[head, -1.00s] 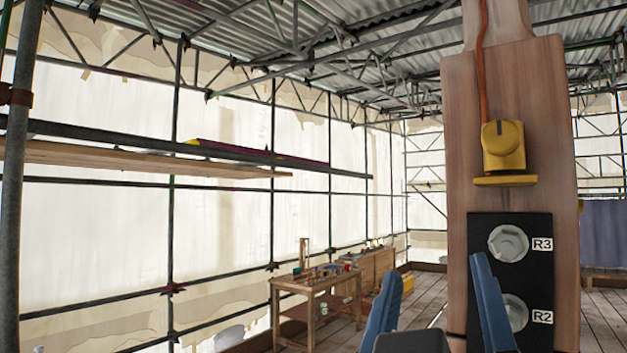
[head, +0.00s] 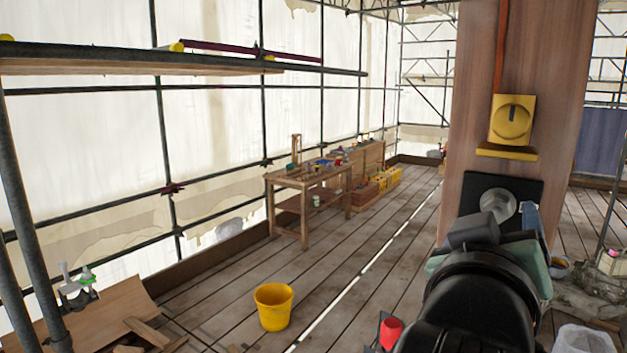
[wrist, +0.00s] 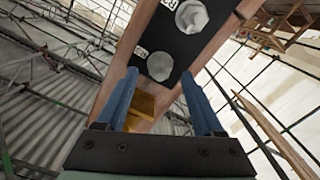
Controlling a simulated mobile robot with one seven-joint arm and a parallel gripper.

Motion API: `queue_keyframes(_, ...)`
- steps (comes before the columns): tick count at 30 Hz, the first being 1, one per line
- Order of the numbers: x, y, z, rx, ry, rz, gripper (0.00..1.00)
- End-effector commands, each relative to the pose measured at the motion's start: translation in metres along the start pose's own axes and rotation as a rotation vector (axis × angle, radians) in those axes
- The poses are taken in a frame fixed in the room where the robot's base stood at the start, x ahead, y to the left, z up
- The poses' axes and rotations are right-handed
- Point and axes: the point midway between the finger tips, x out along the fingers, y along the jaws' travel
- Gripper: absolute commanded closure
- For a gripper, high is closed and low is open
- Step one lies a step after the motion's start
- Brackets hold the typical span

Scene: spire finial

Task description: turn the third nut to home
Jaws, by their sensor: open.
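The third nut, a grey hex nut beside the R3 label, shows in the wrist view (wrist: 160,66) and on the dark plate in the head view (head: 500,203). The plate (head: 530,187) is on a wooden post (head: 480,100). My gripper (wrist: 160,76) is open, its blue fingers apart and empty. In the wrist view the nut appears between the fingertips and beyond them; I cannot tell the exact gap. A second nut (wrist: 192,16) is farther up the plate in the wrist view. In the head view my arm hides the lower plate and the R3 label.
A yellow box (head: 511,121) with a ledge sits on the post above the plate. A yellow bucket (head: 274,306) stands on the plank floor. A workbench (head: 305,182) is by the sheeting, and scaffold poles stand at left.

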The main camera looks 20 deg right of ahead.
Motion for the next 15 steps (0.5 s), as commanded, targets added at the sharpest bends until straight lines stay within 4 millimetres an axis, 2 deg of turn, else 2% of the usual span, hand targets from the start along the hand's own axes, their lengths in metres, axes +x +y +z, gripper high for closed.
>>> queue_keyframes(3,0.019,0.002,-0.003,0.0,-0.003,0.0,0.31)
queue_keyframes(6,0.03,0.001,-0.002,0.0,-0.002,0.0,0.31)
queue_keyframes(15,0.038,0.0,0.0,0.002,0.001,0.0,0.31)
